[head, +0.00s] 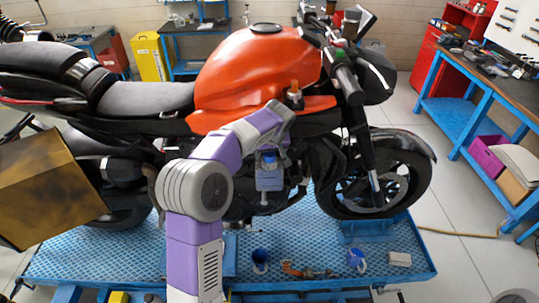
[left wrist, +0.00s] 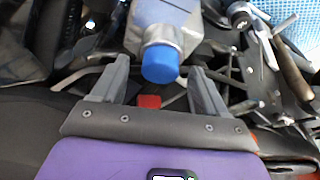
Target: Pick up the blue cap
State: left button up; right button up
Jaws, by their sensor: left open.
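The blue cap (left wrist: 161,64) sits on the neck of a grey container (left wrist: 163,28) on the side of the motorcycle. In the head view, the cap (head: 268,157) shows small and partly covered at the top of the container (head: 269,180). My left gripper (left wrist: 158,70) is open, with one finger on each side of the cap in the left wrist view. A gap shows between the cap and each finger. I cannot tell how deep the cap is between them. In the head view, my left gripper (head: 269,150) is at the cap, below my bent wrist. My right gripper is not in view.
The motorcycle's orange tank (head: 250,75) and black seat (head: 150,98) are close behind my left arm. A blue platform (head: 195,262) below holds a blue cup (head: 260,257) and small parts. A brown box (head: 35,190) is at the left. A blue workbench (head: 460,120) stands at the right.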

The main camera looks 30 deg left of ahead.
pick_arm(q)
jog(key=shift+a+f, duration=0.1)
jog(key=shift+f, duration=0.05)
grip_shut()
dwell(0.4)
jog(key=shift+w, duration=0.1)
